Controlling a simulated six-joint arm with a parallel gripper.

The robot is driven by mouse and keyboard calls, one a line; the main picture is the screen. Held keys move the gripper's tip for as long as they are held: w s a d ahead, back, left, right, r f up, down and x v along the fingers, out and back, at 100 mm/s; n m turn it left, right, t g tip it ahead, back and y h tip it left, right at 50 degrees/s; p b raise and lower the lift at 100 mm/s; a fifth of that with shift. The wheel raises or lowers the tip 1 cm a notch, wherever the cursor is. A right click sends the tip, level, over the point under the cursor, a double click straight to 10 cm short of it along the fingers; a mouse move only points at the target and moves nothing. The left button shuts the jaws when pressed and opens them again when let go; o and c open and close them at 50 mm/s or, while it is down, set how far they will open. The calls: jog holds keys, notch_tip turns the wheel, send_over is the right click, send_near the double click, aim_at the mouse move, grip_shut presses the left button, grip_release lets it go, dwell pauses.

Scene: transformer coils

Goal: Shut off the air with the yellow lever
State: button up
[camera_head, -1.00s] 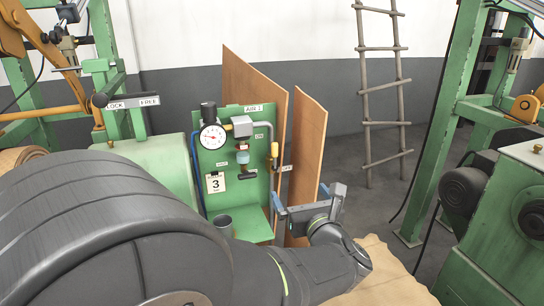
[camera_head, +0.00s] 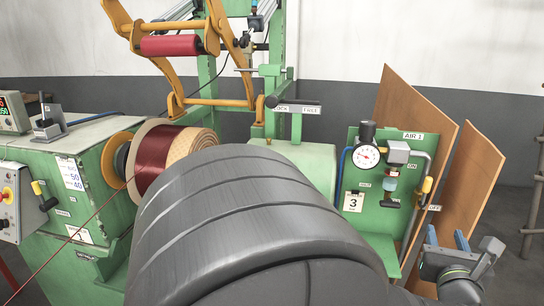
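The yellow lever (camera_head: 427,185) is on the pipe at the right edge of the green air panel (camera_head: 366,215). Its handle looks roughly upright, and a small OFF label (camera_head: 434,208) sits to its lower right. My gripper (camera_head: 447,236) is below and slightly right of the lever, near the bottom right of the view. Its two blue-padded fingers are apart with nothing seen between them. The gripper is clear of the lever in the picture; the depth between them is hard to judge. My own dark arm hides the lower part of the panel's surroundings.
The panel carries a pressure gauge (camera_head: 367,155) and a tag marked 3 (camera_head: 353,202). Brown boards (camera_head: 470,180) lean behind it on the right. A green winding machine (camera_head: 60,160) with a copper-coloured coil (camera_head: 160,165) stands left.

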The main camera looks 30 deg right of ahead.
aim_at(429, 184)
jog(key=shift+m+g+h, duration=0.3)
jog(key=shift+g, duration=0.1)
jog(key=x, duration=0.6)
jog(key=w+x, duration=0.1)
jog(key=x, duration=0.6)
jog(key=a+x, duration=0.1)
jog(key=x, duration=0.6)
jog(key=shift+w+r, duration=0.15)
jog(key=shift+r, duration=0.1)
grip_shut()
